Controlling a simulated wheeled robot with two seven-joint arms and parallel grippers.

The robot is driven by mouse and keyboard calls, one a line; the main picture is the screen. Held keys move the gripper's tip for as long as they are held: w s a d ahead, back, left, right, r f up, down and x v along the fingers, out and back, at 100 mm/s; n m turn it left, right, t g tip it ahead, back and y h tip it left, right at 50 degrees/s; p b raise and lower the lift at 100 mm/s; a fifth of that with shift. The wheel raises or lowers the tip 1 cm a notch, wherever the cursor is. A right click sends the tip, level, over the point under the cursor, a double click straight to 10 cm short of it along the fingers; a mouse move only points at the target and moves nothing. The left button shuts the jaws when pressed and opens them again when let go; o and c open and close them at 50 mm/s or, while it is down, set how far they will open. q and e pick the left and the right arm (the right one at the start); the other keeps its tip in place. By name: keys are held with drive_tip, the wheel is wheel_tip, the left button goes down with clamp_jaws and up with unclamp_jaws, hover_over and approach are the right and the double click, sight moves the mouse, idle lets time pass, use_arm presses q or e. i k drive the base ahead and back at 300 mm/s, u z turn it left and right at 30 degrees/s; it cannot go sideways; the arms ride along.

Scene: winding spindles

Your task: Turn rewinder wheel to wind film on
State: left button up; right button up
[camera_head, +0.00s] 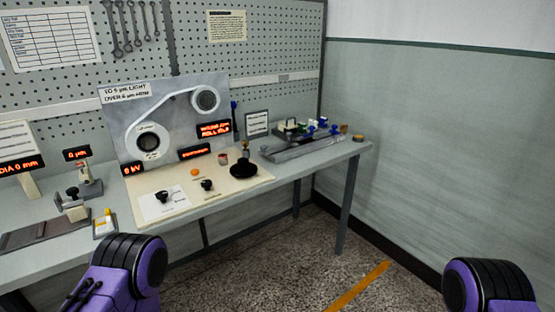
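A grey upright panel (112,112) stands on the bench with a white film strip (165,107) running between two rollers. The larger roller (148,142) is at lower left and the smaller one (206,99) at upper right. In front lies a beige base plate (215,188). A black wheel (243,170) sits at its right side, with a small upright part behind it. Two black knobs (163,196) (207,184) and an orange button (195,172) are to its left. Only purple and black parts of my arms show at the bottom corners; neither gripper is visible.
The grey bench (345,160) has a tray of small parts (310,140) at right and a gauge stand (90,182) at left. Red-lit displays (214,129) stand around the panel. A pegboard (280,40) is behind. Floor in front is clear, with an orange stripe (358,286).

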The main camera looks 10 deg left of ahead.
sight(244, 169)
drive_tip(key=z, duration=0.95)
drive_tip(key=i, duration=0.75)
drive_tip(key=u, duration=0.85)
